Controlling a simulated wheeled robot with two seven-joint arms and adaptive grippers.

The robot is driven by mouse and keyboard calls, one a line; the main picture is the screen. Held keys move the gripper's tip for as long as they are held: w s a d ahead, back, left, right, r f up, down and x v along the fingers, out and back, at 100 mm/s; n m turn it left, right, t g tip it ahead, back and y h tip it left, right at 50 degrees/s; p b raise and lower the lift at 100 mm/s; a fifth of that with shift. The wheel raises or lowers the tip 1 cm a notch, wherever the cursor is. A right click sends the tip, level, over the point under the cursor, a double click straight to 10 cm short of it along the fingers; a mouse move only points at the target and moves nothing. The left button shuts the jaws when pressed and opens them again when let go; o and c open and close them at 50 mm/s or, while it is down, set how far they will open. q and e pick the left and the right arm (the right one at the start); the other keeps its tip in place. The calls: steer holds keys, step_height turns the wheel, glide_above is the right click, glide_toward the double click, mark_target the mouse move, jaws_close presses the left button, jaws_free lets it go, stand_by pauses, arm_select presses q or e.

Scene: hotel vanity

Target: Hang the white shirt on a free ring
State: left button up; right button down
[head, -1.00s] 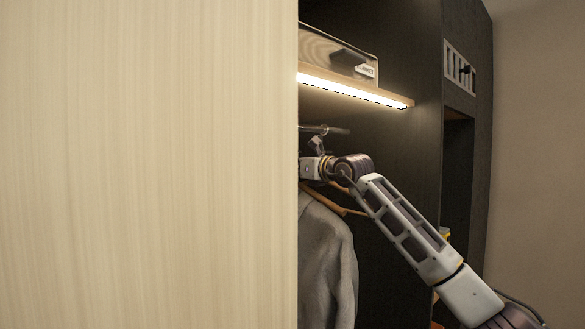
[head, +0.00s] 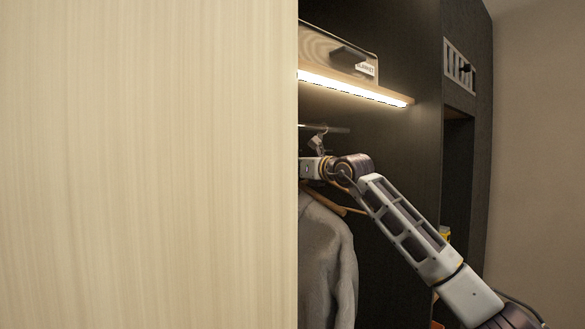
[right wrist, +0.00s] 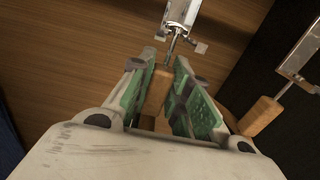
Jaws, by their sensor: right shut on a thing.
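My right gripper (right wrist: 160,75) is shut on the wooden stem of a hanger (right wrist: 161,86) in the right wrist view. A metal hook or ring fitting (right wrist: 182,14) sits just beyond the fingertips, above the stem; I cannot tell whether they are joined. In the head view a pale grey-white shirt (head: 327,258) hangs below my right wrist. A wooden hanger bar (head: 352,210) shows at its shoulder. The wood panel hides the shirt's left part and my right fingertips. A metal fitting (head: 318,141) shows just above my wrist, under the rail (head: 335,129). My left gripper is not in view.
A large pale wood panel (head: 150,165) fills the left half of the head view. A lit shelf (head: 355,88) with a labelled box (head: 340,55) runs above the rail. A second hanger stem (right wrist: 260,117) with a metal fitting (right wrist: 300,55) is close at the right in the wrist view.

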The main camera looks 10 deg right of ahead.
steer(key=c, duration=1.3)
jaws_free()
steer(key=shift+r, duration=0.1)
steer(key=shift+o, duration=0.2)
steer(key=shift+v, duration=6.05)
